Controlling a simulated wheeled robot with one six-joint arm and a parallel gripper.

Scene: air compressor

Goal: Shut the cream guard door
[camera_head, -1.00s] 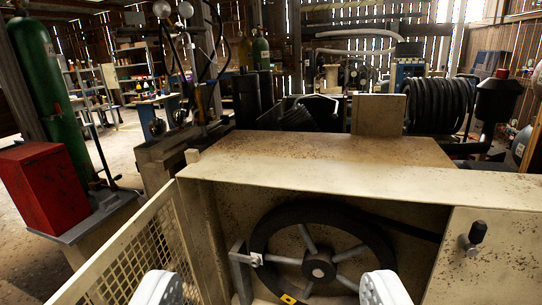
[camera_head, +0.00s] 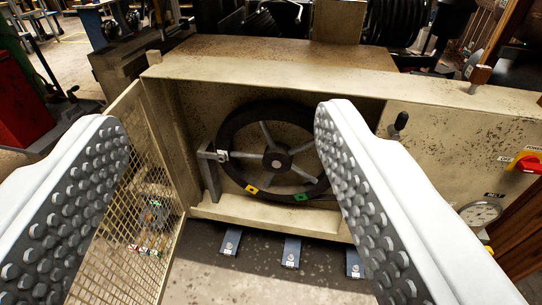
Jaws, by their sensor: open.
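The cream guard door (camera_head: 128,190) is a mesh panel in a cream frame. It stands swung open at the left side of the cream compressor housing (camera_head: 270,75), hinged at the opening's left edge. Inside the opening a black spoked flywheel (camera_head: 276,158) shows, with yellow and green marks on its rim. My gripper (camera_head: 222,140) is open and empty, with its two white, studded fingers wide apart. The left finger overlaps part of the door in the picture; I cannot tell whether it touches. The right finger hides part of the housing front.
A black knob (camera_head: 400,122) sticks out of the housing front right of the opening. A red and yellow switch (camera_head: 526,163) and a round gauge (camera_head: 480,213) are at the right. A red box (camera_head: 22,105) stands at the left.

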